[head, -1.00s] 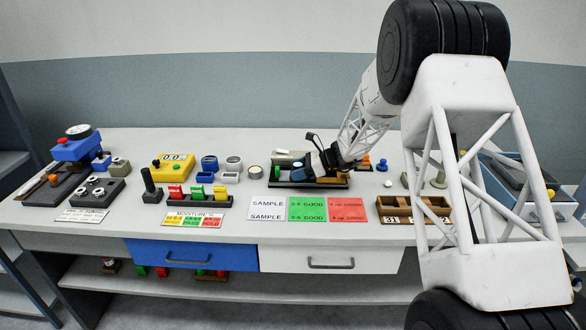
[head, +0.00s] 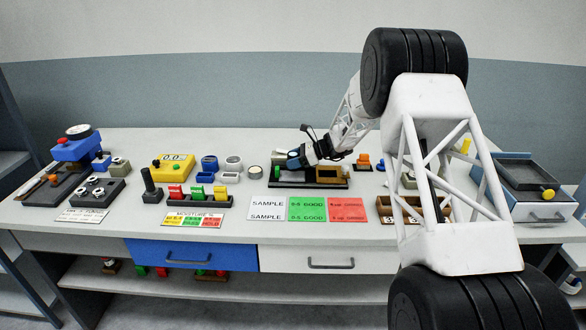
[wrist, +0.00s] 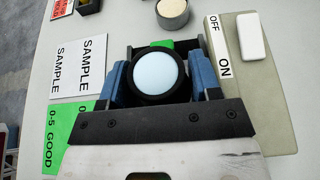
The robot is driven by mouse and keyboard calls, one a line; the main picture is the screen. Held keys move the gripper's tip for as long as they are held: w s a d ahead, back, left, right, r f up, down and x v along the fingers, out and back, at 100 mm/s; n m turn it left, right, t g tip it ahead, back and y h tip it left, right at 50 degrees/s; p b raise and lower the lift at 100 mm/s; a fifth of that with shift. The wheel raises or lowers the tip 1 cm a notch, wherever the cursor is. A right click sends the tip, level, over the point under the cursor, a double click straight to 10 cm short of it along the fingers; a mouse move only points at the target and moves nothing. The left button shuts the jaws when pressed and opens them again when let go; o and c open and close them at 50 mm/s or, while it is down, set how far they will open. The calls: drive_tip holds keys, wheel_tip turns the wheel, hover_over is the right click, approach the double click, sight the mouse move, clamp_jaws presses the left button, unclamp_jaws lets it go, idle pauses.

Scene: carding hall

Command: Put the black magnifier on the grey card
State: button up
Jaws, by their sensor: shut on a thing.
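The black magnifier (wrist: 154,75) shows in the wrist view as a thick black ring around a pale round lens. My gripper (wrist: 158,72) is shut on it, with one blue finger on each side. In the head view my gripper (head: 295,158) is above the left part of a dark rack behind the cards; the magnifier cannot be made out there. The grey card (head: 268,208), very light and printed SAMPLE, lies flat in front of the rack, left of the green card. It also shows in the wrist view (wrist: 77,67), left of my gripper, with nothing on it.
The green card (head: 307,209) and red card (head: 347,209) lie right of the grey one. The dark rack (head: 287,184) holds a brown block. A small round tin (head: 255,171) stands left of it. A wooden tray (head: 399,203) stands to the right.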

drive_tip(key=shift+f, duration=0.1)
drive_tip(key=shift+f, duration=1.65)
drive_tip(key=shift+f, duration=0.15)
drive_tip(key=o, duration=0.9)
drive_tip(key=shift+v, duration=6.05)
